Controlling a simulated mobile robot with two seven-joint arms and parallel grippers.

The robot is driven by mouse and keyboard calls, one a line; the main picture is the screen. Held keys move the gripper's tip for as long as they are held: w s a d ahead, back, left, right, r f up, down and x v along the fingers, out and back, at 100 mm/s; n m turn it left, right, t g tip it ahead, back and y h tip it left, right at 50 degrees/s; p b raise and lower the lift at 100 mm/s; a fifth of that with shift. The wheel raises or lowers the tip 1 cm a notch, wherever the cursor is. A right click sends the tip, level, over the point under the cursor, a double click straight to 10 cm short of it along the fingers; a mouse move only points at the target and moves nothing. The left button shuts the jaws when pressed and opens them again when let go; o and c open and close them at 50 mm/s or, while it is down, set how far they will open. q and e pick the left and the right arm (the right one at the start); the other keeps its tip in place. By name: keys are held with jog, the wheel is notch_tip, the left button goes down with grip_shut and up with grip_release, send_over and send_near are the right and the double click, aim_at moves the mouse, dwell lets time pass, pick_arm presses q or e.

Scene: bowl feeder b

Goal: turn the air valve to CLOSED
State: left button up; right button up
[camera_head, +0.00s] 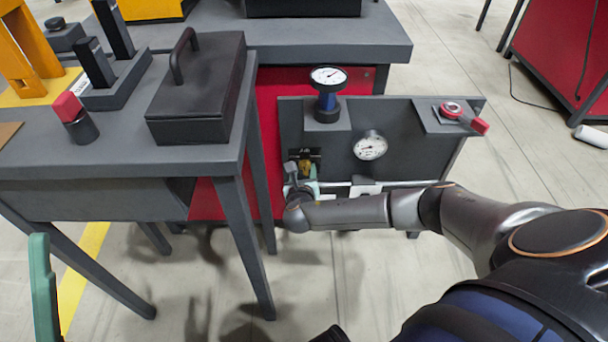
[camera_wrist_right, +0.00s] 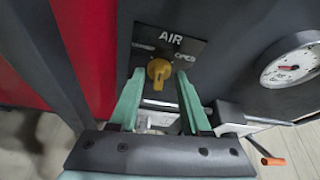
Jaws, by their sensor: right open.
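The air valve is a yellow knob (camera_wrist_right: 159,70) on a dark plate marked AIR (camera_wrist_right: 170,42), on the grey panel. Its handle part hangs roughly downward; the small side labels are too blurred to read surely. In the head view the knob (camera_head: 305,166) is small and partly hidden by my right gripper. My right gripper (camera_wrist_right: 160,76) is open, its green fingertips on either side of the knob with visible gaps. I cannot tell how far the tips are from the plate. A green finger of my left gripper (camera_head: 43,285) shows at the left edge.
A gauge (camera_head: 370,146) sits right of the valve, and another gauge (camera_head: 328,77) stands above. A red-handled lever (camera_head: 466,115) is at the panel's right. A grey table (camera_head: 215,165) with a black lidded box (camera_head: 198,90) stands close on the left.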

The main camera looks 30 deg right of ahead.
jog(key=shift+x, duration=0.75)
jog(key=shift+c, duration=0.4)
grip_shut()
